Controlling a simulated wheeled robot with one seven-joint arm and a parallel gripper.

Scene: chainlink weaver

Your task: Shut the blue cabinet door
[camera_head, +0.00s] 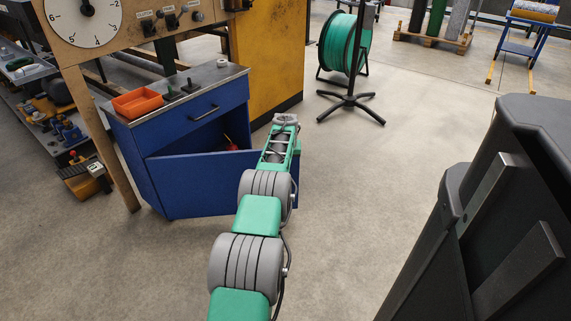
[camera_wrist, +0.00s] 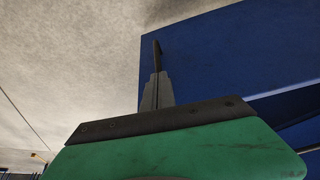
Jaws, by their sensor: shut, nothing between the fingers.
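The blue cabinet (camera_head: 198,110) stands left of centre in the head view, with a drawer at the top. Its blue door (camera_head: 200,182) is hinged at the left front edge and stands ajar, its free edge swung out to the right. My arm reaches over the door's right part, and its fingers cannot be made out in the head view. In the wrist view my gripper (camera_wrist: 157,44) is shut and empty, its thin fingers overlapping the blue door panel (camera_wrist: 225,60) near one edge. I cannot tell whether they touch it.
An orange tray (camera_head: 137,102) sits on the cabinet top. A small red item (camera_head: 231,146) shows inside the opening. A wooden-legged panel with a dial (camera_head: 85,12) stands at left. A green hose reel (camera_head: 345,45) stands behind. The floor to the right (camera_head: 370,170) is clear.

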